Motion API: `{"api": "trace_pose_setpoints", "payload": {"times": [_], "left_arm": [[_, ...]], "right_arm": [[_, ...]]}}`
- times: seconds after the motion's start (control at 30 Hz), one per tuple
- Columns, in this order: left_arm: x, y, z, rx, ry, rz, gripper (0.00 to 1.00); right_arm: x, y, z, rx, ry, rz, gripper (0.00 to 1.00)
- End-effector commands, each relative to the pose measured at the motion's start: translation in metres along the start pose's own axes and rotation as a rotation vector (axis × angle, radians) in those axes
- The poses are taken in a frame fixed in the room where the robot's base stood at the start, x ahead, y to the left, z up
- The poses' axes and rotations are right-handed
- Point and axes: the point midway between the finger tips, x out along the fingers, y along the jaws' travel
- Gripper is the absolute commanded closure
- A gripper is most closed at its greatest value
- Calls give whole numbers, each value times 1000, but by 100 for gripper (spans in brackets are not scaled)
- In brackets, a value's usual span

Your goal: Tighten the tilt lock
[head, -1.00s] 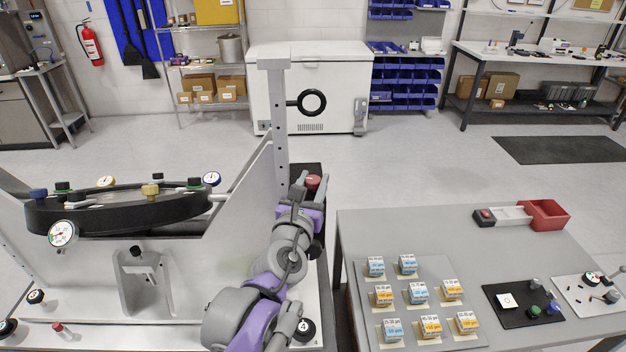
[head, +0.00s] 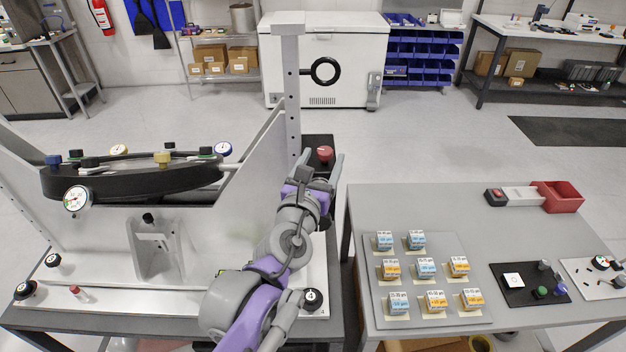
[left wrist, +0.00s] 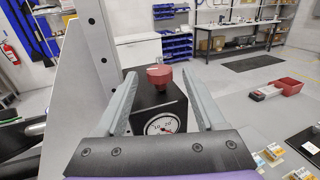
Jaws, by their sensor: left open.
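A red knob (head: 325,154) sits on top of a black block at the right end of the mirror fixture, just right of the upright post. In the left wrist view, the knob (left wrist: 160,77) stands above the black block (left wrist: 158,104), whose near face carries a round white dial (left wrist: 162,124). My left gripper (head: 323,162) is open, its fingers spread left and right of the knob. The left wrist view shows clear gaps between the knob and both fingers (left wrist: 160,82). Contact is not visible. My right gripper is not in view.
The pale post (head: 292,95) and slanted side plate (head: 262,160) stand close left of my left gripper. The fixture's dark ring (head: 130,182) carries several knobs and dials. A grey table (head: 450,205) on the right holds small boxes and a red bin (head: 558,196).

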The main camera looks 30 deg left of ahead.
Motion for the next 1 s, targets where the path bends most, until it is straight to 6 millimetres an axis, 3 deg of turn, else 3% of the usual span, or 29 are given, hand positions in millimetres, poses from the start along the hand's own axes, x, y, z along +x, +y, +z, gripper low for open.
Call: {"api": "trace_pose_setpoints", "payload": {"times": [0.2, 0.5, 1.0], "left_arm": [[-38, 0, -3, 0, 3, -2, 29], [-71, 0, -2, 0, 2, -2, 29], [-77, 0, 0, -8, 2, 0, 29]], "right_arm": [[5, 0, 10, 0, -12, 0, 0], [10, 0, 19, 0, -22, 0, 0], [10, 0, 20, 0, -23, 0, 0]]}}
